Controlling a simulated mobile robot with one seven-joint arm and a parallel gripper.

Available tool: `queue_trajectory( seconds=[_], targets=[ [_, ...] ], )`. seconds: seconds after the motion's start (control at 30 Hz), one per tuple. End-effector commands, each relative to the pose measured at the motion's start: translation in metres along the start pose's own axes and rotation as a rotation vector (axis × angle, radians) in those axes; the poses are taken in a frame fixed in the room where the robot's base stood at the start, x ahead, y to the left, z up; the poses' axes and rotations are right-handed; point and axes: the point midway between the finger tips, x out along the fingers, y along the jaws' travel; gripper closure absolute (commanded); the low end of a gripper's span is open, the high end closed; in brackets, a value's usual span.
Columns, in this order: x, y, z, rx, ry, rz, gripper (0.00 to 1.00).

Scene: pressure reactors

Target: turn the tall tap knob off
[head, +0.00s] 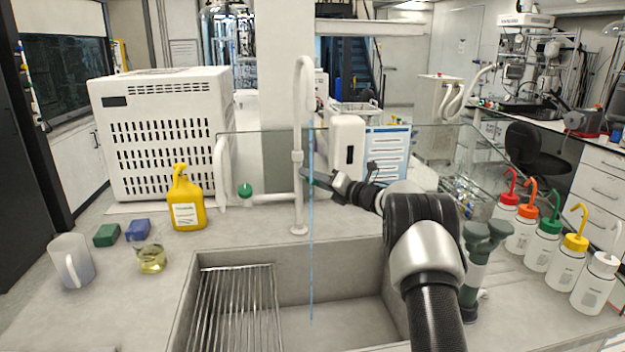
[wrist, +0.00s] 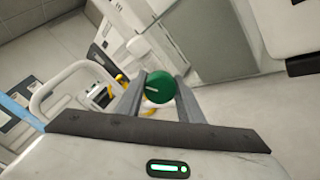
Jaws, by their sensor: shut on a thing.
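The tall white tap (head: 298,130) stands behind the sink, upright with a curved top. A thin blue stream of water (head: 311,270) falls from its spout into the sink. In the wrist view a round green knob (wrist: 160,87) with a white mark sits between my two fingers, and my gripper (wrist: 161,80) is shut on it. In the head view my gripper (head: 309,180) reaches in from the right to the tap's column. The knob in its grip is hard to make out there. A green knob (head: 245,190) shows at the left end of the tap's side pipe, apart from my fingers.
The sink (head: 365,265) has a wire rack (head: 235,310) on its left. A yellow bottle (head: 187,205), a beaker (head: 151,258) and a white jug (head: 70,262) stand left. Several wash bottles (head: 567,265) line the right. A glass screen (head: 400,145) stands behind the tap.

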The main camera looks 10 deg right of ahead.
Motion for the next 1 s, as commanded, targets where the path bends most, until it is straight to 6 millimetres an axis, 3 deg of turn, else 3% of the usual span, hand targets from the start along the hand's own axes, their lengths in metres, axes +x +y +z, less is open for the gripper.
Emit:
queue_trajectory(
  seconds=[0.6, 1.0],
  targets=[
    [-0.0002, 0.0003, -0.0001, 0.423, 0.001, 0.001, 0.89],
    [-0.0004, -0.0005, -0.0007, 0.557, 0.002, 0.0, 0.89]
  ],
)
